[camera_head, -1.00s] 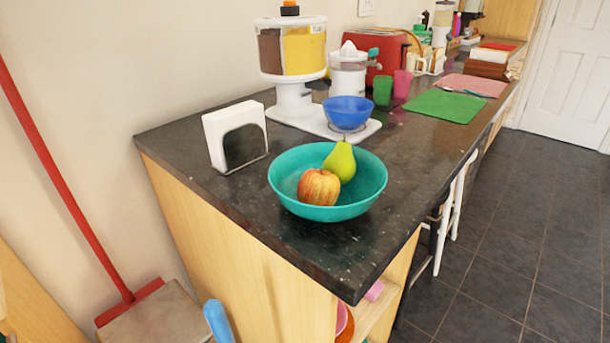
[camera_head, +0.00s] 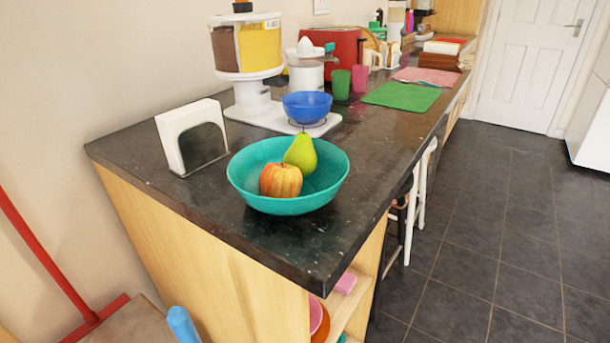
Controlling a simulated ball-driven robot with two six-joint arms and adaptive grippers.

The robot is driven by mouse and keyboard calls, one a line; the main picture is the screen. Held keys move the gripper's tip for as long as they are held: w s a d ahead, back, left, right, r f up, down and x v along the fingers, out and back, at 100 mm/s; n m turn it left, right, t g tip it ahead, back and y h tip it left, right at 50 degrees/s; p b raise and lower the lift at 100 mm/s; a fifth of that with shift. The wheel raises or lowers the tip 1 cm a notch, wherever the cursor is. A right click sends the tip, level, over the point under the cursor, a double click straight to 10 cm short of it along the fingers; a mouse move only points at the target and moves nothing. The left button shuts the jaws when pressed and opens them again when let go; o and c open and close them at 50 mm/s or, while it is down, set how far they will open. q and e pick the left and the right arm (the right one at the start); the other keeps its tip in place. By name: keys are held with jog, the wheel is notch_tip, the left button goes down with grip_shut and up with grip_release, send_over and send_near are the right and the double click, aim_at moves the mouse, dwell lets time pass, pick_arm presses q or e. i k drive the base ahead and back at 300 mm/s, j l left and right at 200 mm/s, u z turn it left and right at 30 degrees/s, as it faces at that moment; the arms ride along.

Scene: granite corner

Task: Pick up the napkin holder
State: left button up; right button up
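The napkin holder (camera_head: 207,148) stands near the left end of the dark granite counter (camera_head: 140,160). It has a dark wire frame and holds a stack of white napkins (camera_head: 172,140) upright. It is behind and left of a teal fruit bowl, with a small gap between them. Neither of my grippers shows in the head view.
The teal bowl (camera_head: 245,188) holds an apple (camera_head: 281,180) and a pear (camera_head: 302,153). A cereal dispenser (camera_head: 247,45) and a blue bowl (camera_head: 307,106) stand behind. The counter's front corner is bare. A red-handled broom or dustpan (camera_head: 50,255) leans at the lower left. Dark tiled floor (camera_head: 470,240) lies open at right.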

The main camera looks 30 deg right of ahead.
aim_at(193, 139)
jog(key=k+l+u, duration=0.1)
jog(key=l+u, duration=0.15)
jog(key=u, duration=0.15)
jog(key=k+l+u, duration=0.15)
jog(key=u, duration=0.2)
jog(key=k+l+u, duration=0.15)
jog(key=u, duration=0.25)
jog(key=k+l+u, duration=0.15)
jog(key=u, duration=0.2)
